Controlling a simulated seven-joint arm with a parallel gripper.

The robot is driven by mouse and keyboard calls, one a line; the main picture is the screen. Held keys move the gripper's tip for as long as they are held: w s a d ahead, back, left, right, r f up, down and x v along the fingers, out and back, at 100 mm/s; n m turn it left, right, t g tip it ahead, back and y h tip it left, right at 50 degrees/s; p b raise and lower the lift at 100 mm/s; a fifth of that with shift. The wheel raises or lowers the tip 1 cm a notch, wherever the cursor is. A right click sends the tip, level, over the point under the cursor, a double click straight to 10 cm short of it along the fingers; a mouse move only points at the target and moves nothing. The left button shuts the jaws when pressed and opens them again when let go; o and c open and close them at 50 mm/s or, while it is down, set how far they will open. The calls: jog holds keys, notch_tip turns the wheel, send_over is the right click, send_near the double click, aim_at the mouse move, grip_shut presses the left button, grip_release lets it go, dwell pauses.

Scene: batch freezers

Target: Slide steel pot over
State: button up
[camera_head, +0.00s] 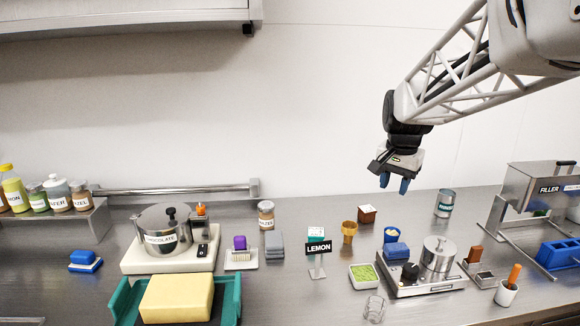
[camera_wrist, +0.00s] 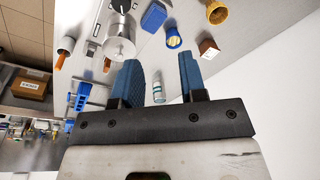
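A small steel pot (camera_head: 438,254) with a lidded top and knob stands upright on a flat steel plate unit (camera_head: 425,282) at the right of the bench. It also shows in the wrist view (camera_wrist: 120,38). A larger steel pot labelled CHOCOLATE (camera_head: 163,229), with a black knob, stands on a white base (camera_head: 150,262) at the left. My gripper (camera_head: 394,183) hangs above the back of the bench, well above and behind the small pot. In the wrist view its two blue fingers (camera_wrist: 159,72) are apart with nothing between them.
A blue block (camera_head: 396,251) and black knob (camera_head: 410,272) sit left of the small pot. A filler machine (camera_head: 545,185) stands at right.

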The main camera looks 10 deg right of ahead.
jog(key=w+d+f+m+g, duration=0.1)
jog(key=w+d+f+m, duration=0.3)
jog(key=w+d, duration=0.9)
jog(key=w+d+f+m, duration=0.5)
jog(key=w+d, duration=0.6)
jog(key=d, duration=0.3)
jog(key=w+d+f+m, duration=0.1)
jog(key=d+f, duration=0.1)
jog(key=d, duration=0.2)
jog(key=w+d+f+m, duration=0.1)
jog(key=w+d+f, duration=0.1)
jog(key=d, duration=0.2)
jog(key=w+d+f+m, duration=0.1)
jog(key=d+f, duration=0.2)
jog(key=d, duration=0.1)
jog(key=shift+w+d+g, duration=0.1)
jog(key=shift+w+g, duration=0.2)
jog(key=shift+w+d+f, duration=0.1)
jog(key=shift+d+f, duration=0.2)
jog(key=shift+d, duration=0.05)
jog(key=shift+f, duration=0.1)
send_over(445, 217)
jog(key=shift+w+f, duration=0.2)
jog(key=shift+f, duration=3.6)
grip_shut()
